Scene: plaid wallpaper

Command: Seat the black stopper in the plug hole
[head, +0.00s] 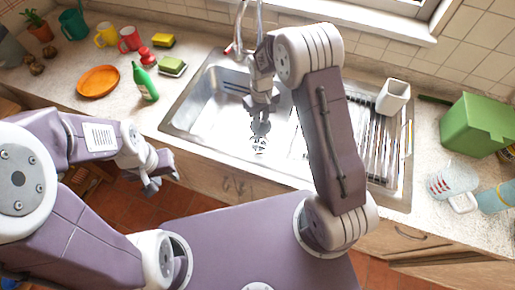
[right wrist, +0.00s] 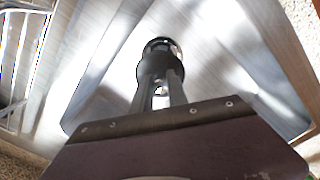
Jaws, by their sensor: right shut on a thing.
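The black stopper (right wrist: 158,70) shows in the right wrist view, between the fingertips of my right gripper (right wrist: 160,88), which is shut on it. Just beyond the stopper, a dark round opening with a shiny rim, the plug hole (right wrist: 163,43), is partly hidden by it. I cannot tell whether the stopper touches the rim. In the head view my right gripper (head: 261,108) points down into the metal sink basin (head: 205,100), above the plug hole (head: 259,144). My left gripper (head: 161,180) is open and empty, in front of the counter on the left.
A tap (head: 238,47) stands behind the basin. A green bottle (head: 145,82) and an orange plate (head: 98,81) are on the left counter. A green bin (head: 478,125) stands at the right.

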